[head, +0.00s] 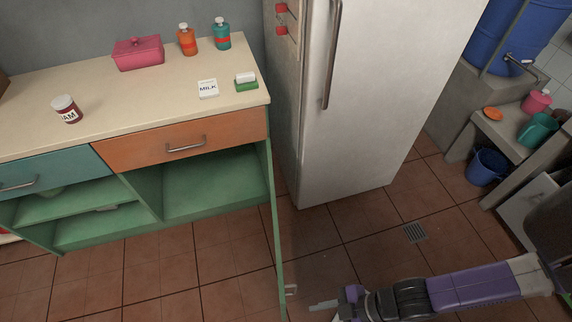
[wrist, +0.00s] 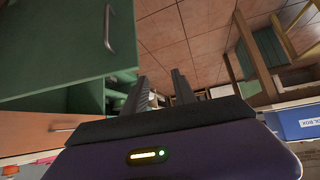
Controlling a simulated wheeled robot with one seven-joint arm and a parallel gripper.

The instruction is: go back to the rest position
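My gripper (head: 330,304) is low over the floor at the bottom of the head view, at the end of my purple and grey arm, which reaches in from the right. In the wrist view its two dark fingers (wrist: 160,80) stand apart with nothing between them. The gripper is to the right of the open green cabinet door (head: 277,230), apart from its handle (head: 291,290). The door and its handle also show at the left of the wrist view (wrist: 60,50).
A counter (head: 140,100) holds a jam jar (head: 67,109), a milk carton (head: 208,88), a pink container (head: 138,52) and bottles. The fridge (head: 360,100) stands behind my arm. A blue bucket (head: 487,167) is at the right. Tiled floor (head: 350,235) is clear between them.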

